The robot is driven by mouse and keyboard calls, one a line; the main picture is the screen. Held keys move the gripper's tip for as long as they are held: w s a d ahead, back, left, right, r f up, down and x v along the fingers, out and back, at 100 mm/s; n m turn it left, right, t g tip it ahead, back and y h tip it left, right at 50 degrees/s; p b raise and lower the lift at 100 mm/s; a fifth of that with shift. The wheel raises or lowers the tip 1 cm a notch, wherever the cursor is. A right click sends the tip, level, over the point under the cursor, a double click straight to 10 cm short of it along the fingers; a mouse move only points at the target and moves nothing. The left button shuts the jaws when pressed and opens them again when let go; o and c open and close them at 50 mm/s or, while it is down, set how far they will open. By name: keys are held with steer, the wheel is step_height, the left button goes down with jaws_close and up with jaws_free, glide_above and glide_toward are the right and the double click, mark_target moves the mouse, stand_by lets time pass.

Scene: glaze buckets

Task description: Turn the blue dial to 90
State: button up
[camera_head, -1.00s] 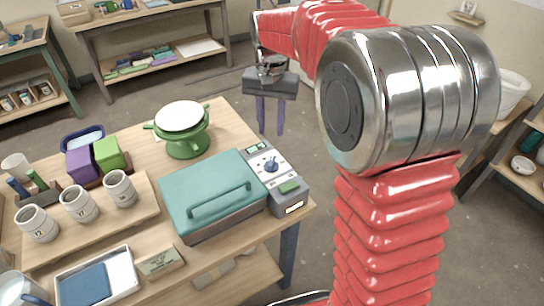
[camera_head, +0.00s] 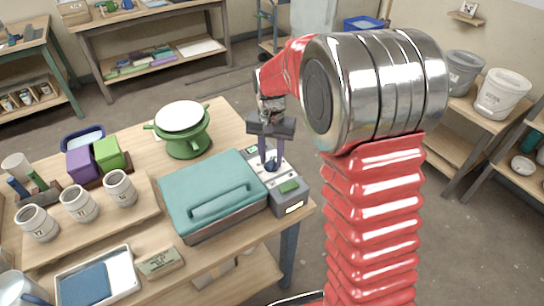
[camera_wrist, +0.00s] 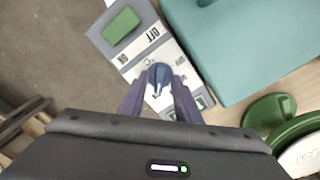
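The blue dial (camera_head: 271,165) sits on the white face of a grey control box (camera_head: 290,200) on the right side of a teal-lidded kiln (camera_head: 210,190). In the wrist view the dial (camera_wrist: 160,74) shows with a pale pointer mark and the words OFF and ON beyond it. My gripper (camera_head: 271,158) points down over the dial. Its two purple fingers (camera_wrist: 157,92) are open, one on each side of the dial. I cannot tell whether they touch it. The number scale around the dial is not readable.
A green button (camera_head: 290,187) and a small green display (camera_head: 252,150) are on the same box. The teal lid stands close on the left. A green banding wheel (camera_head: 187,140) is behind. Open floor lies to the right of the table.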

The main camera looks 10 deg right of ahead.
jaws_close()
stand_by(0.4)
steer(key=shift+n, duration=0.4)
steer(key=n, duration=0.4)
steer(key=shift+n, duration=2)
jaws_free()
